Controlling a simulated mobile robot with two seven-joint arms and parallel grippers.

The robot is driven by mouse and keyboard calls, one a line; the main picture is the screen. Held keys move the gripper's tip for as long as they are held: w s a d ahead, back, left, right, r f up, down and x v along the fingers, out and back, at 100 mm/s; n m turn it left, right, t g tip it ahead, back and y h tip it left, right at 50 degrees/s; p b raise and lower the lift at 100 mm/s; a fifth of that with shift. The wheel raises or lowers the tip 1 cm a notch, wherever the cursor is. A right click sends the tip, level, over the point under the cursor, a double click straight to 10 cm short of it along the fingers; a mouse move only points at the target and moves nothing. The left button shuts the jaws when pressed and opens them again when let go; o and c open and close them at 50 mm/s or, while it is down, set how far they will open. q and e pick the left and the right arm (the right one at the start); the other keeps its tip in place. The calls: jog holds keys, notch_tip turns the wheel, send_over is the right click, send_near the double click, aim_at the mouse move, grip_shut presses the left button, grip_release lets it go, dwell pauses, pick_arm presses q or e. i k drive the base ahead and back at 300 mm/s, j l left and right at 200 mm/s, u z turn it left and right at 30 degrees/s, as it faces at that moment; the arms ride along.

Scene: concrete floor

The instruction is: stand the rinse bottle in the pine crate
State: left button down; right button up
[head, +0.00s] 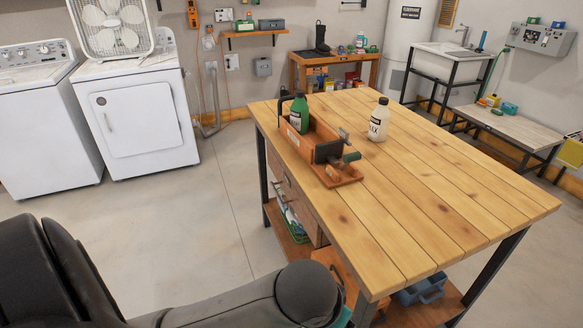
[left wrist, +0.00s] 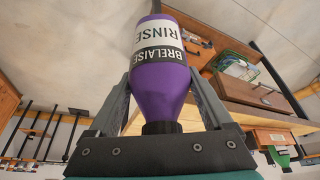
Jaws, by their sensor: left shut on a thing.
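The rinse bottle (left wrist: 163,82) is purple with a white and black label reading RINSE and a dark cap. It fills the middle of the left wrist view, its lettering upside down there. My left gripper (left wrist: 161,98) is shut on it, one finger on each side near the narrowing shoulder. The pine crate (head: 305,148) appears to be the long orange-brown wooden box on the workbench in the head view. A green bottle (head: 299,115) stands in its far end. A dark plate with rods partly hides its near end. The head view hides the rinse bottle. My right gripper is out of view.
The plank-topped workbench (head: 440,190) has free room to the crate's right. A white bottle (head: 379,121) stands there. Drawers (left wrist: 250,92) and a green basket (left wrist: 238,66) are near the held bottle in the left wrist view. Open floor (head: 215,190) lies left of the bench.

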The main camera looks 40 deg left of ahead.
aim_at(309, 141)
jog(key=i+j+z, duration=0.1)
jog(key=j, duration=0.8)
jog(key=j+z, duration=0.1)
jog(key=j, duration=0.8)
jog(key=i, duration=0.05)
